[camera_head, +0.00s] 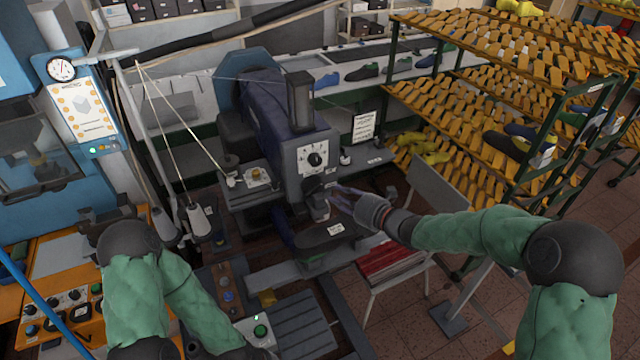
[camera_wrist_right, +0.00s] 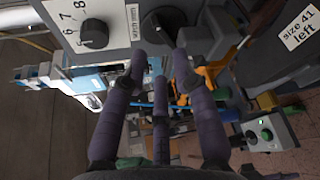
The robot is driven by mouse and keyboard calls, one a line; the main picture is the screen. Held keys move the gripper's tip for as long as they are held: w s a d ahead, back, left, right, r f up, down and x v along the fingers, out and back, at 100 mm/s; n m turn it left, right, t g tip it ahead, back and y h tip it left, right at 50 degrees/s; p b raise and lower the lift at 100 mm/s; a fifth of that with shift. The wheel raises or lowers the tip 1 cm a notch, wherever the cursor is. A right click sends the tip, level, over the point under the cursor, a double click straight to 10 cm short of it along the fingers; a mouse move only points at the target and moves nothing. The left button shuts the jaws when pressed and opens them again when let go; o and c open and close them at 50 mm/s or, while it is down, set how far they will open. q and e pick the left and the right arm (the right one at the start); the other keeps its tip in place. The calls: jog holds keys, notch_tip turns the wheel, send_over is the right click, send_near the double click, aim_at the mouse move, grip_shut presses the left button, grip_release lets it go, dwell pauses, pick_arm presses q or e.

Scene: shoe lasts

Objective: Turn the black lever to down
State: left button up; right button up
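A grey machine (camera_head: 308,152) stands in the middle of the head view, with a dial on its front. Below the dial is a dark rounded part (camera_head: 314,188) that looks like the black lever; its exact direction is hard to tell. In the right wrist view a dark part (camera_wrist_right: 166,22) shows just beyond my fingertips. My right gripper (camera_head: 334,193) is close to the machine's front, its purple fingers (camera_wrist_right: 160,62) spread apart with nothing held between them. Contact with the lever cannot be made out. My left arm shows at the lower left; its gripper is out of view.
A numbered black knob (camera_wrist_right: 93,33) sits beside the fingers in the wrist view. Racks of orange shelves (camera_head: 490,95) fill the right side. An orange control panel (camera_head: 75,310) is at the lower left.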

aim_at(318, 186)
jog(key=p+x, duration=0.1)
jog(key=x, duration=0.7)
grip_shut()
